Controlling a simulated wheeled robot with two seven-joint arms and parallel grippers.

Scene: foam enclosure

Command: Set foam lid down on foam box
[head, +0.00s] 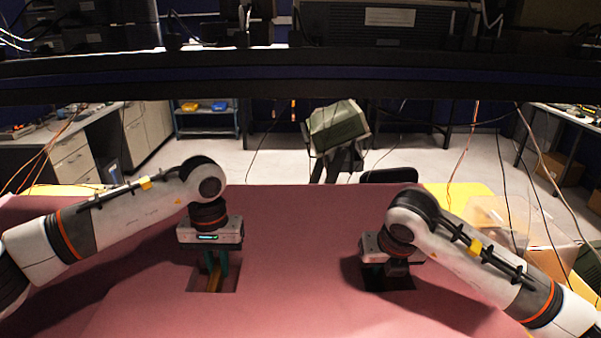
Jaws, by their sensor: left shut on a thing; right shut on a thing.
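The foam lid (300,250) looks like a broad, flat maroon-pink sheet spread across the front of the head view. It has two dark rectangular cutouts, one under each gripper. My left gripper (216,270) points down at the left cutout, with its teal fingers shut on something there. My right gripper (388,272) points down at the right cutout, shut, its fingertips mostly in shadow. I cannot make out the foam box apart from the maroon sheet. Whether the lid touches anything below is hidden.
Yellow surface shows beyond the sheet at the right (470,197) and far left. A clear plastic bin (510,220) stands at the right. A dark beam (300,75) crosses the top. A chair holding a pale green case (337,126) stands behind, with workbenches on both sides.

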